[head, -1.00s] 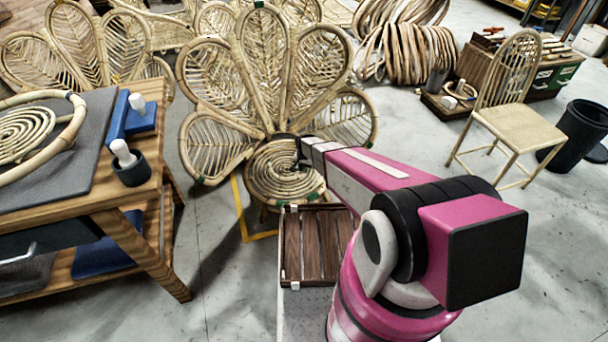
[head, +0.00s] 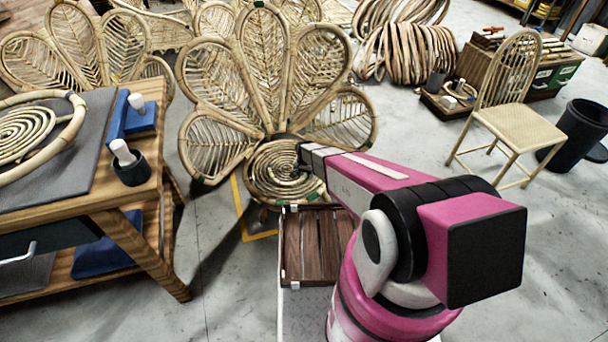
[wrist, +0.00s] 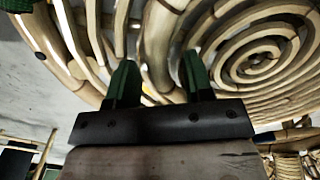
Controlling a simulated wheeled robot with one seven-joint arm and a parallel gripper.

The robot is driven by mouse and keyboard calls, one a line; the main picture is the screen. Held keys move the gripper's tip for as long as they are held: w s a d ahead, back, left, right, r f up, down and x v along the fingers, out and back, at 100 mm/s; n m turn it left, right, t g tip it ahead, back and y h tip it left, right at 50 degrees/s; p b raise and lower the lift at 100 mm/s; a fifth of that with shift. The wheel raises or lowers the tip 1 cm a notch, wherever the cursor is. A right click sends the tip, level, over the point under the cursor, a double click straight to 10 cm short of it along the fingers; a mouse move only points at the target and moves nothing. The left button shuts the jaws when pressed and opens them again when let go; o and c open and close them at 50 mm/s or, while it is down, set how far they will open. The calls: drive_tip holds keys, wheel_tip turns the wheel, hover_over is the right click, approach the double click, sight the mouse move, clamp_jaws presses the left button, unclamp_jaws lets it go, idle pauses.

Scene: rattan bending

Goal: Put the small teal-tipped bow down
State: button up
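My gripper (wrist: 158,72) shows in the wrist view with its two dark green fingers apart. A curved pale rattan piece (wrist: 158,40) runs through the view between and beyond them, without clear contact with either finger. In the head view my gripper (head: 300,160) is over the round spiral seat (head: 262,180) of the petal-backed rattan chair. The seat's coils (wrist: 258,58) fill the right of the wrist view. A dark green wrap (wrist: 16,5) is on a thick cane at its top left. I cannot tell the small teal-tipped bow apart from the other canes.
A dark slatted wooden tray (head: 308,285) lies in front of the seat. A wooden workbench (head: 135,205) with a large coiled ring (head: 78,125) is at left. A side chair (head: 520,130) and black bin (head: 583,130) stand at right.

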wheel_tip(320, 180, up, 12)
drive_tip(key=s+d+r+n, duration=0.2)
drive_tip(key=s+d+r, duration=0.5)
drive_tip(key=s+r, duration=0.4)
drive_tip(key=s+d+r+n, duration=0.2)
drive_tip(key=s+d+r, duration=0.6)
drive_tip(key=s+r, duration=0.3)
wheel_tip(320, 180, up, 5)
drive_tip(key=shift+s+d+f+n, duration=0.15)
drive_tip(key=shift+s+d+n, duration=0.05)
drive_tip(key=shift+n, duration=0.1)
